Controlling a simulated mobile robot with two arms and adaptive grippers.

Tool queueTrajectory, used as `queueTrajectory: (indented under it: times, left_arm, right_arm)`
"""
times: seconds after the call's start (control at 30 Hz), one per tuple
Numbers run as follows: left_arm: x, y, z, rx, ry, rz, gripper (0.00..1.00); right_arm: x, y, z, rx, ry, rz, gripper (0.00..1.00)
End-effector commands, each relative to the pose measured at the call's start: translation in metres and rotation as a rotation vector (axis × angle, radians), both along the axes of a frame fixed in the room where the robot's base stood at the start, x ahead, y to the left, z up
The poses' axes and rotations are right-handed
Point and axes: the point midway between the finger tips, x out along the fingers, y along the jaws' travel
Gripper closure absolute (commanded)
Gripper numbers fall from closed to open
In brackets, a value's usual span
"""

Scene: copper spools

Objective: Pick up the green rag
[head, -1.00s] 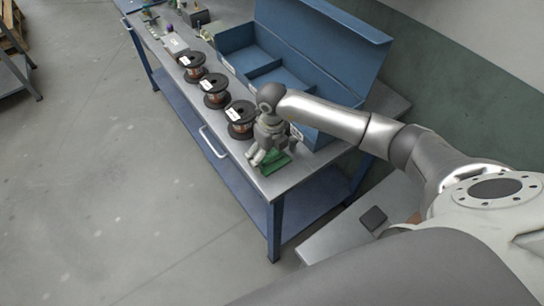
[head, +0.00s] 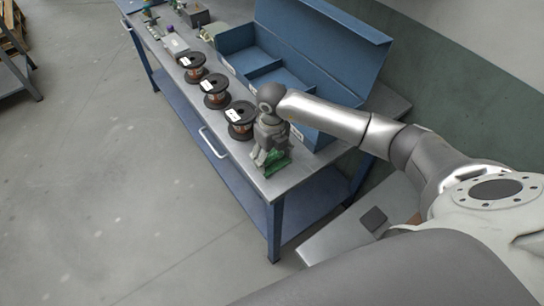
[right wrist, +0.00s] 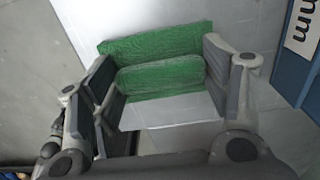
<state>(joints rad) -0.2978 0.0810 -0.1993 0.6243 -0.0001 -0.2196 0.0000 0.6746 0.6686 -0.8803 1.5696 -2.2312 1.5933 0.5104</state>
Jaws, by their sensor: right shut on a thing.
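The green rag (head: 276,163) is at the near end of the metal workbench (head: 285,185), partly hidden by my right gripper (head: 266,160) in the head view. The right wrist view shows the rag (right wrist: 158,75) as a folded green cloth with a raised fold between the two grey finger pads of my right gripper (right wrist: 163,88). The gripper is shut on the rag. Whether the rag touches the bench throughout cannot be told. My left gripper is not in view.
Three copper spools (head: 240,119) stand in a row along the bench's left side. A blue open divided bin (head: 318,98) stands behind the gripper. Small items lie at the far end.

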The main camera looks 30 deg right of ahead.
Motion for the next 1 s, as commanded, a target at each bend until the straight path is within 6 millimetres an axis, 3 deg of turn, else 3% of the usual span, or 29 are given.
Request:
queueTrajectory:
  times: [0.27,0.57,0.8,1.0]
  left_arm:
    - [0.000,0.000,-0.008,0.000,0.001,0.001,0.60]
    - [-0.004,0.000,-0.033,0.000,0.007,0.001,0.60]
    - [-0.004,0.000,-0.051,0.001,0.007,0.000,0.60]
    - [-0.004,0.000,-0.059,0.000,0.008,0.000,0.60]
  right_arm:
    - [0.000,0.000,0.029,-0.001,-0.001,0.002,0.53]
    - [0.012,0.052,0.087,0.002,-0.007,0.006,0.53]
    - [0.022,0.102,0.109,0.000,-0.002,0.004,0.53]
    - [0.027,0.126,0.122,0.000,0.000,0.002,0.53]
